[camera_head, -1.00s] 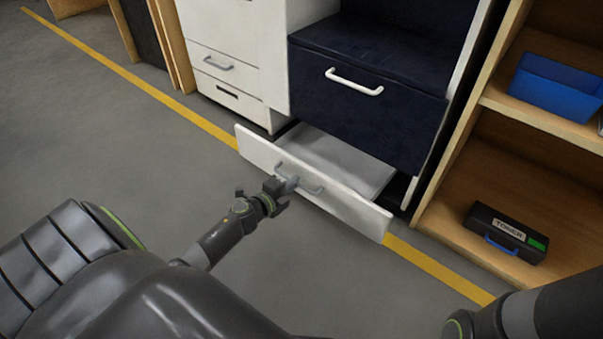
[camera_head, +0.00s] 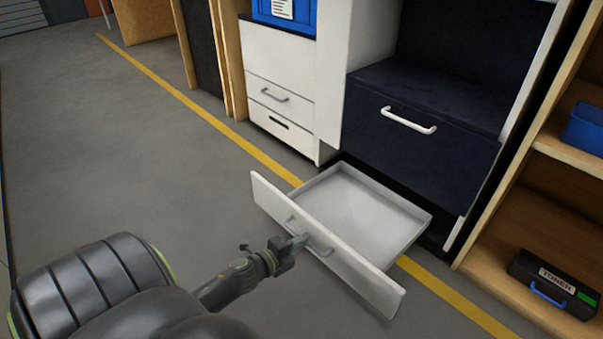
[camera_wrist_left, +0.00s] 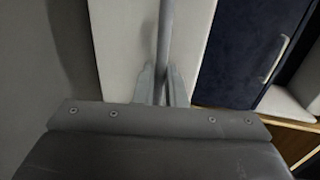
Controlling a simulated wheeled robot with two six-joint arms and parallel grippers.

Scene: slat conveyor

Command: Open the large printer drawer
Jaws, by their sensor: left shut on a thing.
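The large printer drawer (camera_head: 345,262) is the low white-fronted one under the dark blue printer section. It stands well out from the cabinet, and its empty grey inside (camera_head: 362,207) shows. My left gripper (camera_head: 300,243) is shut on the grey bar handle (camera_head: 318,250) on the drawer's front. In the left wrist view, the handle (camera_wrist_left: 165,45) runs up from between the fingers (camera_wrist_left: 163,85), with the white drawer front (camera_wrist_left: 125,45) behind it. My right gripper is not in view.
The dark blue panel (camera_head: 420,135) with a white handle is above the drawer. White cabinet drawers (camera_head: 280,105) stand to its left. A wooden shelf (camera_head: 490,255) with a black toner box (camera_head: 552,286) stands at right. Grey floor (camera_head: 160,190) in front is clear.

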